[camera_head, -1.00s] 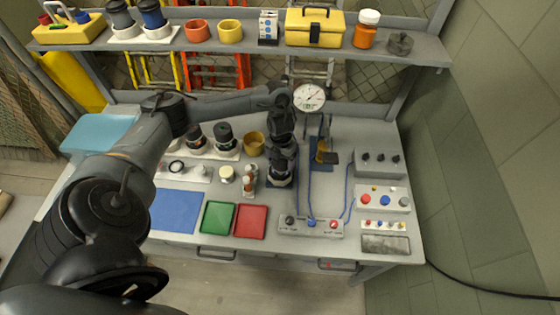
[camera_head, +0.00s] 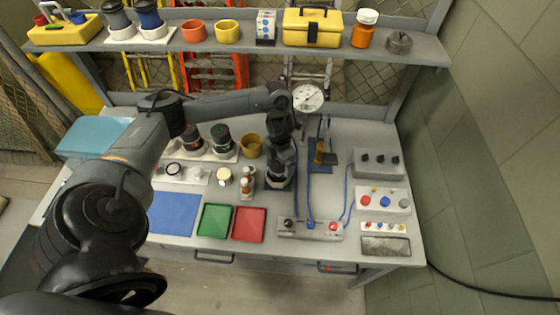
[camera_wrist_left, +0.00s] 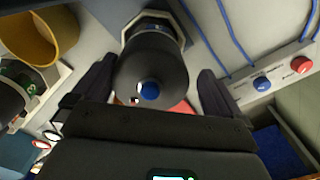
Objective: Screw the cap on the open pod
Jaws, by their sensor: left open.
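My left gripper (camera_head: 281,160) points down at the middle of the bench, over a dark pod. In the left wrist view its two fingers (camera_wrist_left: 156,72) are apart, one on each side of the dark cylindrical pod (camera_wrist_left: 155,55). The pod stands upright in a pale angular holder, with a blue round spot and a small pale part on its near end. I cannot tell whether the fingers touch it. A cream round piece (camera_head: 224,176) stands on the bench to the left; I cannot tell whether it is the cap. My right gripper is not in view.
Other dark pods (camera_head: 221,136) stand on a white base at back left, beside a yellow-brown cup (camera_head: 251,146). A small bottle rack (camera_head: 247,183) is close left of my gripper. A control box (camera_head: 310,229) with blue cables is in front, a gauge (camera_head: 308,98) behind.

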